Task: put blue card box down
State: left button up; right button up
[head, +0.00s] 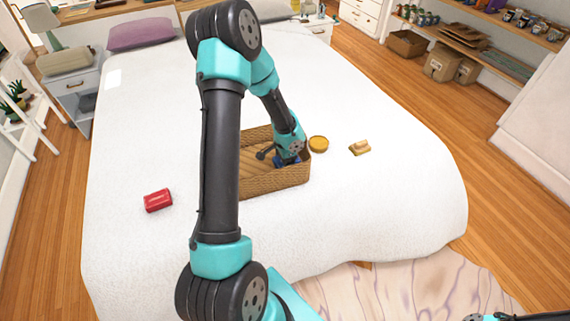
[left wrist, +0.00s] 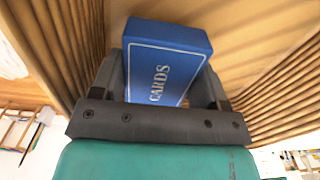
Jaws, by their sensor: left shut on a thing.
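The blue card box (left wrist: 167,62), marked CARDS, sits between the fingers of my left gripper (left wrist: 170,75) in the left wrist view. My left gripper is shut on it. In the head view the gripper (head: 287,160) reaches down inside the wicker basket (head: 275,181), near its right side, and only a little blue of the box shows. The basket's ribbed walls rise on both sides of the box in the left wrist view. I cannot tell whether the box touches the basket floor. Of my right arm, only a part shows at the bottom right corner; its gripper is not visible.
The basket stands on a white bed (head: 390,195). A red box (head: 158,200) lies to the left of the basket. A round yellow-brown tin (head: 318,143) and a small tan object (head: 360,147) lie to its right. The bed's right part is clear.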

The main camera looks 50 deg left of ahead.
pick_arm(q)
jog(key=shift+f, duration=1.2)
jog(key=shift+f, duration=0.15)
jog(key=o, duration=1)
notch_tip(320, 180, up, 12)
jog(key=shift+r, duration=0.2)
